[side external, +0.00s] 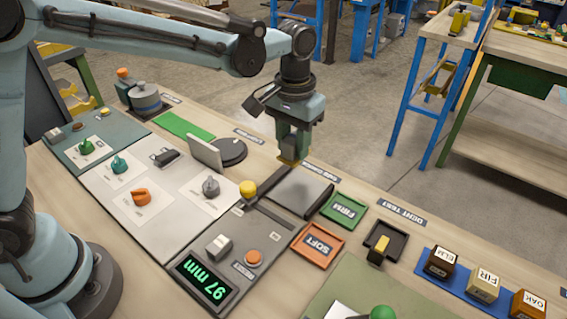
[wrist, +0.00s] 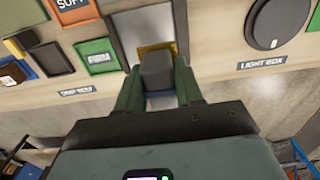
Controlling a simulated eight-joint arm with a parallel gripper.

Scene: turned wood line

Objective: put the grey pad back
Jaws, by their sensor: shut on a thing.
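My gripper (side external: 289,155) is shut and hangs over the far edge of a grey plate (side external: 303,190) set in a dark frame. In the wrist view, a dark grey block, which looks like the grey pad (wrist: 157,70), sits between the two green fingers (wrist: 158,88). A yellow edge (wrist: 150,47) shows just beyond it, and yellow also shows at the fingertips in the side view. I cannot tell whether the yellow belongs to the pad. The grey plate shows beyond the fingers in the wrist view (wrist: 145,14).
A green FIRM tray (side external: 344,208) and an orange SOFT tray (side external: 317,243) lie right of the plate. A yellow knob (side external: 248,188) and a gauge reading 97 mm (side external: 203,281) are nearer.

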